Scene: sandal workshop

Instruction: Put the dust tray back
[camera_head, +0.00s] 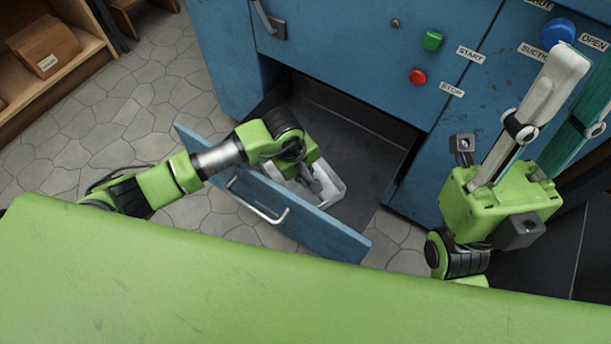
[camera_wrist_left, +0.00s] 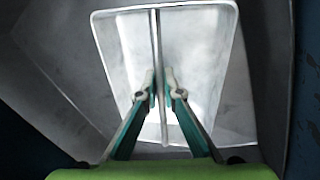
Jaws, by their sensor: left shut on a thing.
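The dust tray (camera_head: 333,187) is a pale grey-white open tray with a thin rib down its middle. It shows large in the left wrist view (camera_wrist_left: 205,60). It is inside the dark opened drawer, close behind the blue drawer front (camera_head: 330,231); I cannot tell whether it touches the floor there. My left gripper (camera_wrist_left: 163,93) is shut on the tray's rib, with a finger on each side. In the head view my left wrist hides part of the tray. My right gripper (camera_head: 568,85) is raised at the right, its fingers apart and empty.
The blue machine (camera_head: 340,45) carries a green START button (camera_head: 432,41), a red STOP button (camera_head: 417,77) and a blue button (camera_head: 558,33). A wooden shelf (camera_head: 88,42) with a cardboard box (camera_head: 45,47) stands at the far left. The tiled floor between is clear.

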